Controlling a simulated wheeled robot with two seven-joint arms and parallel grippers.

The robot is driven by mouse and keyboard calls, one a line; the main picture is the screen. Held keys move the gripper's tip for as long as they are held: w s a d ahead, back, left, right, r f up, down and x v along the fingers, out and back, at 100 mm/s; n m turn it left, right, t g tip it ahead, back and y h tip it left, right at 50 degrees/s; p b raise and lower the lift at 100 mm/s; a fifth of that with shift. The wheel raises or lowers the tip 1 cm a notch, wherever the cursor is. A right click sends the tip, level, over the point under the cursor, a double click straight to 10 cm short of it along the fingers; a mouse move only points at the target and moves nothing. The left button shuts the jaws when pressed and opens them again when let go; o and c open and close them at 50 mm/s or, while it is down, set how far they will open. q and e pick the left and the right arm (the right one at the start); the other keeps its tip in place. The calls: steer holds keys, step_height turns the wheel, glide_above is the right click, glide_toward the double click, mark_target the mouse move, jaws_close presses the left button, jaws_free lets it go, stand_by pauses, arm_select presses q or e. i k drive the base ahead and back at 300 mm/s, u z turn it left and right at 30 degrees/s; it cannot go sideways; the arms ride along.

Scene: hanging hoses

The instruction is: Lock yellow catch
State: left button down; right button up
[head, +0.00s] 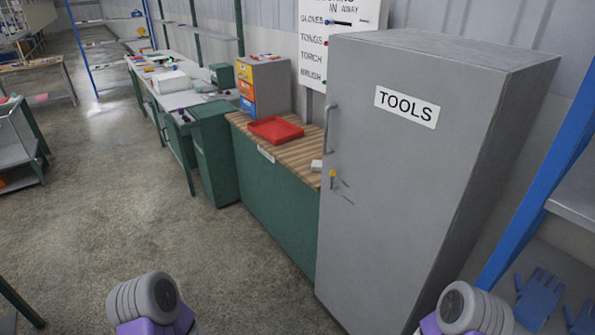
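A tall grey cabinet (420,180) with a white TOOLS label (406,106) stands at the right of the head view, its door flush with the body. A small yellow catch (333,174) sits low on the door's left edge, below a vertical grey handle (327,125). A short, thin dark mark lies just to the right of and below the catch. The catch is too small to tell its exact setting. Parts of my two arms show at the bottom edge, left and right, well short of the cabinet. Neither gripper is in view.
A green bench with a wooden top (295,147) adjoins the cabinet's left side, bearing a red tray (276,129) and a drawer unit (262,84). A blue post (545,185) and blue gloves (538,297) are at the right.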

mark_target(332, 173)
steer(key=u, duration=0.45)
steer(key=i, duration=1.4)
steer(key=z, duration=0.45)
